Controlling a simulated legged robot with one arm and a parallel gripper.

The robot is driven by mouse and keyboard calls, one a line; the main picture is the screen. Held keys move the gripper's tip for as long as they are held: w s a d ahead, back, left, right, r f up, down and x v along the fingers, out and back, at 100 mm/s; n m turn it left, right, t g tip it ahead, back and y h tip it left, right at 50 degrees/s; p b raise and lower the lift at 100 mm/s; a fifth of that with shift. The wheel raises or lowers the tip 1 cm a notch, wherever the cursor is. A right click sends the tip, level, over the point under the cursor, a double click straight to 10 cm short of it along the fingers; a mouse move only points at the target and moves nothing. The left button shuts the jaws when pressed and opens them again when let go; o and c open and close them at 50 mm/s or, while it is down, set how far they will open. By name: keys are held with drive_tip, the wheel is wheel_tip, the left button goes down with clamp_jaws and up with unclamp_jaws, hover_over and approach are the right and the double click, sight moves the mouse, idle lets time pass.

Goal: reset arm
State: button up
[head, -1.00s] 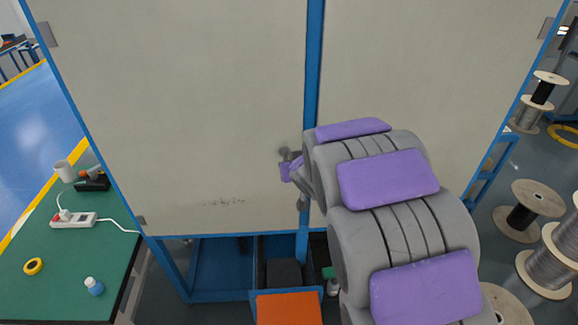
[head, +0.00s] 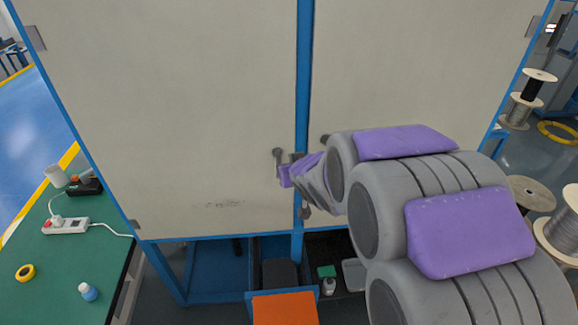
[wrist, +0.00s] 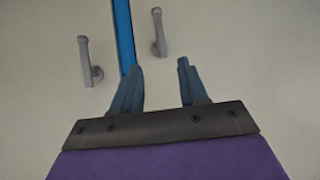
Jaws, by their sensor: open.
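My gripper (wrist: 160,78) is open and empty in the wrist view, its two fingers apart and pointing at the cabinet doors. In the head view my gripper (head: 285,172) is small and partly hidden by my arm, close to the middle of the cabinet front. The cabinet has a left door (head: 160,110) and a right door (head: 420,70), both looking shut, with a blue post between them. The left handle (wrist: 88,62) and right handle (wrist: 158,32) stand beyond the fingertips in the wrist view, apart from them.
A green table (head: 60,270) at left holds a power strip (head: 65,226), yellow tape (head: 25,273) and a small bottle (head: 88,291). An orange panel (head: 285,308) sits low in front of the cabinet. Cable spools (head: 560,235) stand at right.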

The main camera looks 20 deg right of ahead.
drive_tip(key=s+f+g+b, duration=0.3)
drive_tip(key=s+f+g, duration=0.1)
drive_tip(key=s, duration=0.9)
drive_tip(key=s+a+f+g+b, duration=0.1)
drive_tip(key=s+f+g+b, duration=0.2)
drive_tip(key=s, duration=1)
drive_tip(key=s+a+f+g+b, duration=0.1)
drive_tip(key=s+f+g+b, duration=0.2)
drive_tip(key=s, duration=1)
wheel_tip(320, 180, down, 2)
drive_tip(key=g, duration=0.2)
drive_tip(key=shift+s+m+g+b, duration=0.3)
drive_tip(key=shift+b, duration=0.1)
